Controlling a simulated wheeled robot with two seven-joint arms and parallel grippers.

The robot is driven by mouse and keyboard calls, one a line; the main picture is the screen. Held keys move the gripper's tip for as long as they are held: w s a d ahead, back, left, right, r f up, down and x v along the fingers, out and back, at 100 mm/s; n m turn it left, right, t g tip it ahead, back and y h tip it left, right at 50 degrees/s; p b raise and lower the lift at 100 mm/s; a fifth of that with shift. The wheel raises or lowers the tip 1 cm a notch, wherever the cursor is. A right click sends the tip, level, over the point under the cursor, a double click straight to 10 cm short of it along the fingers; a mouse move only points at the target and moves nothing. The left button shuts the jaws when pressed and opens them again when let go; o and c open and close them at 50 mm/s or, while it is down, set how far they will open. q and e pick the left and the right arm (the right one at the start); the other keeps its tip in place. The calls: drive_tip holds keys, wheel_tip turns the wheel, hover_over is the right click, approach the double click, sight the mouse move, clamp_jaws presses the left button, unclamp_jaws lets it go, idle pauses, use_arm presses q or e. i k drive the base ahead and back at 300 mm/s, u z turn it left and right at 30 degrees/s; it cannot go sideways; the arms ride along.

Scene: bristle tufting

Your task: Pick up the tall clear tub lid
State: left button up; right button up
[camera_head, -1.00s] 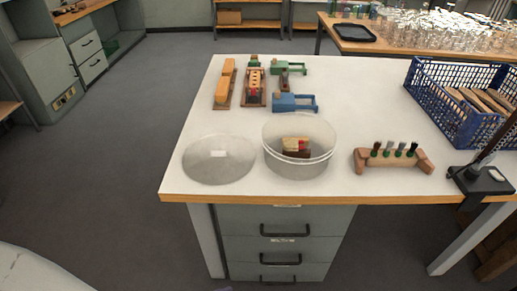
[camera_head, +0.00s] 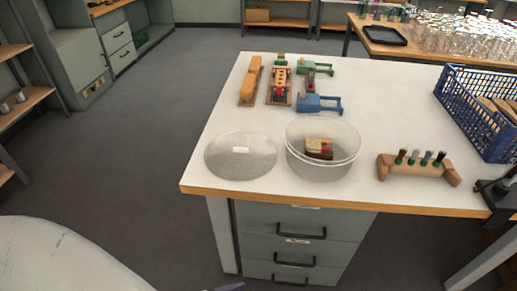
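A round clear lid (camera_head: 240,163) with a small white label lies flat on the white table near its front left corner. Directly right of it stands a clear round tub (camera_head: 322,165), open at the top, with some red, tan and brown items inside. The lid and the tub's edge are close together; I cannot tell if they touch. Neither of my grippers can be made out. A small bluish-grey piece at the bottom edge is too cut off to identify.
The white table (camera_head: 220,110) has a wooden front edge above drawers. A wooden rack (camera_head: 415,168) with several dark brushes stands right of the tub. Wooden and coloured fixtures, including a blue one (camera_head: 318,104), stand behind. A blue crate (camera_head: 470,115) is at the right.

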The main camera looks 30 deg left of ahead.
sight(240, 154)
drive_tip(key=k, duration=1)
drive_tip(key=u, duration=1.15)
drive_tip(key=i, duration=0.85)
drive_tip(key=z, duration=0.25)
